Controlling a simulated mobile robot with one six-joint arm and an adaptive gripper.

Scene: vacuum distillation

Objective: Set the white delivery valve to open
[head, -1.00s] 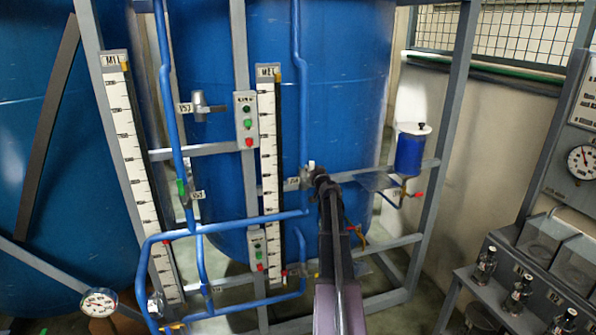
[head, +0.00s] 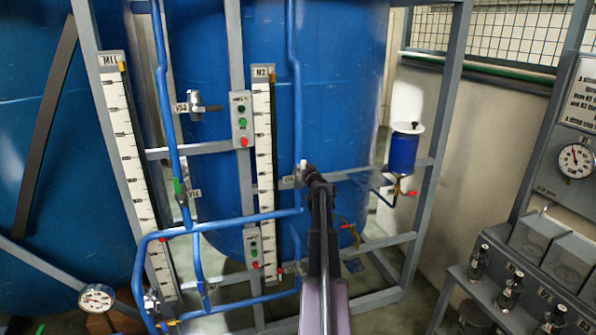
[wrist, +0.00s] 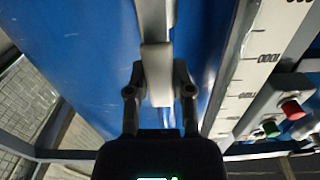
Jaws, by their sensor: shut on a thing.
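The white delivery valve's pale handle (head: 303,165) shows at the tip of my gripper, on the blue vertical pipe in front of the large blue tank. In the wrist view the pale lever (wrist: 158,75) runs down between my two dark fingers. My gripper (wrist: 159,88) is shut on this lever, one finger on each side. In the head view my gripper (head: 311,174) and arm hide much of the valve body. I cannot tell the valve's setting from these views.
A white level scale (head: 264,140) and a button box (head: 241,119) stand left of the valve. Blue pipes (head: 230,224) cross below it. A small blue vessel (head: 403,152) hangs to the right on the grey frame (head: 428,150). A gauge panel (head: 575,160) stands far right.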

